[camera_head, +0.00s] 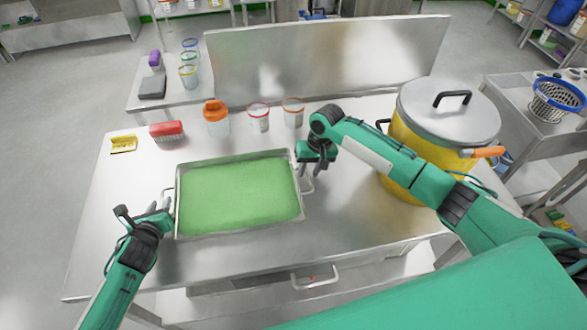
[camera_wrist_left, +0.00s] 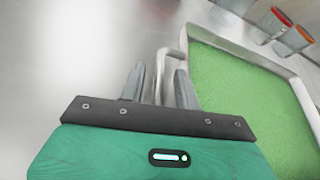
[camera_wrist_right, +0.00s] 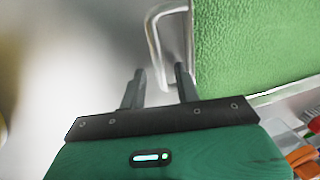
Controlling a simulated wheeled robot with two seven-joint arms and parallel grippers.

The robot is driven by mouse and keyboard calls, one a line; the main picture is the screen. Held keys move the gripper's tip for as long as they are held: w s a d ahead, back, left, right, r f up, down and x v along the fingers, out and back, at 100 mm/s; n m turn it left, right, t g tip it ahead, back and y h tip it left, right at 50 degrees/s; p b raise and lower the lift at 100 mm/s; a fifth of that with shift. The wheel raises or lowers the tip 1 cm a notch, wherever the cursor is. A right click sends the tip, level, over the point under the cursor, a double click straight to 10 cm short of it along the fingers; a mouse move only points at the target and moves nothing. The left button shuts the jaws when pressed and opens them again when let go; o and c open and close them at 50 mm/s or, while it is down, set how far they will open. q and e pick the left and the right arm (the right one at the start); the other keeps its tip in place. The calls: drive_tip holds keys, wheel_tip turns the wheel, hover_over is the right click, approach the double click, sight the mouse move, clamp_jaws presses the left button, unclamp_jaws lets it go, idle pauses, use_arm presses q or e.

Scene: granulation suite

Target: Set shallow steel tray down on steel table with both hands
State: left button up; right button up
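The shallow steel tray (camera_head: 240,229), filled with green granules (camera_head: 238,192), is level on or just over the steel table (camera_head: 335,225); I cannot tell a gap. My left gripper (camera_head: 160,211) is at its left handle. In the left wrist view (camera_wrist_left: 160,85) the fingers stand apart with the handle (camera_wrist_left: 160,62) between them. My right gripper (camera_head: 312,166) is at the right handle (camera_head: 307,184). In the right wrist view (camera_wrist_right: 160,85) its fingers are also apart, with the end of the handle (camera_wrist_right: 152,35) between them.
Behind the tray stand a red-topped brush (camera_head: 167,132), an orange-lidded jar (camera_head: 216,118) and two clear cups (camera_head: 259,118). A yellow scoop-like item (camera_head: 123,144) lies back left. A large yellow pot (camera_head: 405,150) with a steel lid stands right. The table front is clear.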

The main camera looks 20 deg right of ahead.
use_arm(q)
drive_tip(key=shift+s, duration=0.15)
use_arm(e)
drive_tip(key=shift+w, duration=0.1)
use_arm(q)
drive_tip(key=v, duration=1.1)
drive_tip(key=shift+s+r, duration=0.15)
drive_tip(key=shift+s, duration=0.2)
use_arm(e)
drive_tip(key=shift+r, duration=0.25)
wheel_tip(320, 180, up, 11)
drive_tip(key=d, duration=0.2)
drive_tip(key=shift+r, duration=0.15)
drive_tip(key=shift+d, duration=0.1)
use_arm(q)
drive_tip(key=shift+s+a, duration=0.1)
use_arm(e)
drive_tip(key=shift+s, duration=0.2)
